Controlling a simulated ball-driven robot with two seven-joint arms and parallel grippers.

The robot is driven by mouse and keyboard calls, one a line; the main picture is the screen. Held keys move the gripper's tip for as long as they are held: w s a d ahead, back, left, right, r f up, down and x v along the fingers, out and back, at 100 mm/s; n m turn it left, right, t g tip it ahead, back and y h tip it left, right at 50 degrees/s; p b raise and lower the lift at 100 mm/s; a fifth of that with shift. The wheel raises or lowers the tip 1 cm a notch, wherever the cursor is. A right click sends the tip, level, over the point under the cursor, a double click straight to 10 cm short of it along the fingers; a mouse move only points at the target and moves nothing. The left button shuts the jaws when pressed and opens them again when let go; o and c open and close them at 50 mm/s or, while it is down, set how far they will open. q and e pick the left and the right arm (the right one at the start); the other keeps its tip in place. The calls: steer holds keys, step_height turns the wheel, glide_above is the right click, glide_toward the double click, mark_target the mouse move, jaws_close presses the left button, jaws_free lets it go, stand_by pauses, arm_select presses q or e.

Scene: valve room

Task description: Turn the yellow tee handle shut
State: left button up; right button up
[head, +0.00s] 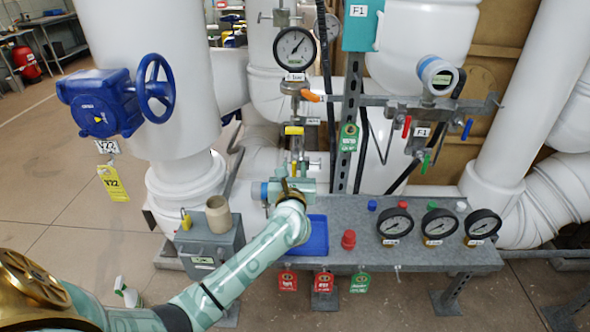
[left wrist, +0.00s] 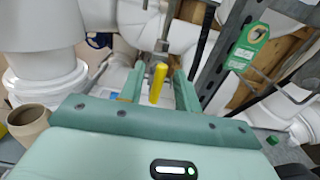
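My left gripper (head: 291,182) reaches up from the front over the bench's left part; its arm hides some of what lies below. In the left wrist view, its two green fingers (left wrist: 158,88) stand apart, open. The yellow tee handle (left wrist: 157,83) shows between them as an upright yellow bar, with a visible gap on each side. In the head view only a small bit of yellow shows just above the gripper, at the foot of the vertical pipe. My right gripper is not in view.
A second yellow handle (head: 294,130) sits higher on the pipe, below a gauge (head: 294,48). A steel post (head: 350,120) with a green tag (head: 348,137) stands close right. The bench (head: 345,205) carries a blue tray (head: 316,238), a red knob (head: 348,239) and gauges.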

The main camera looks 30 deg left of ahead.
arm_select(q)
steer(key=shift+x, duration=0.85)
jaws_close()
